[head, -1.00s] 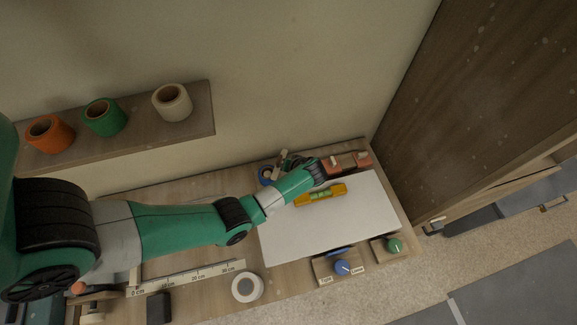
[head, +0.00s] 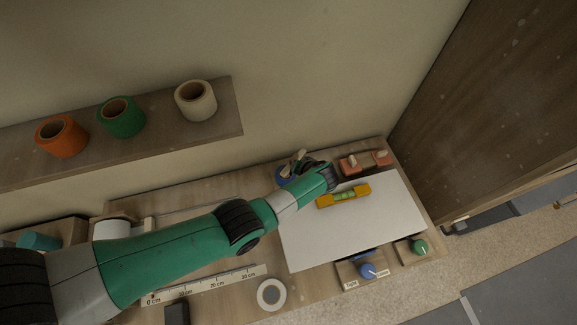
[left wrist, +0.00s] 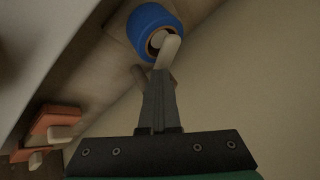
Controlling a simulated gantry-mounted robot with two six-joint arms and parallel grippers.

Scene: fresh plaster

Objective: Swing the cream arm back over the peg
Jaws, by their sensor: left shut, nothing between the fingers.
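A blue roll (head: 282,180) is at the back of the bench near the wall, partly hidden by my left arm; it shows better in the left wrist view (left wrist: 143,27). The cream arm (head: 293,162) stands beside it at a slant. In the left wrist view a cream rounded piece (left wrist: 169,50) lies across the roll's opening, in line with my fingertips. The peg is not clearly distinguishable. My left gripper (left wrist: 161,76) is shut and empty, its tips close to the cream piece; I cannot tell whether they touch. My right gripper is not in view.
Salmon blocks with cream knobs (head: 365,162) stand at the back right. A yellow level (head: 343,195) lies on a white board (head: 350,235). A shelf (head: 225,125) above holds orange, green and cream rolls. Blue (head: 367,270) and green (head: 419,246) knobs line the front edge.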

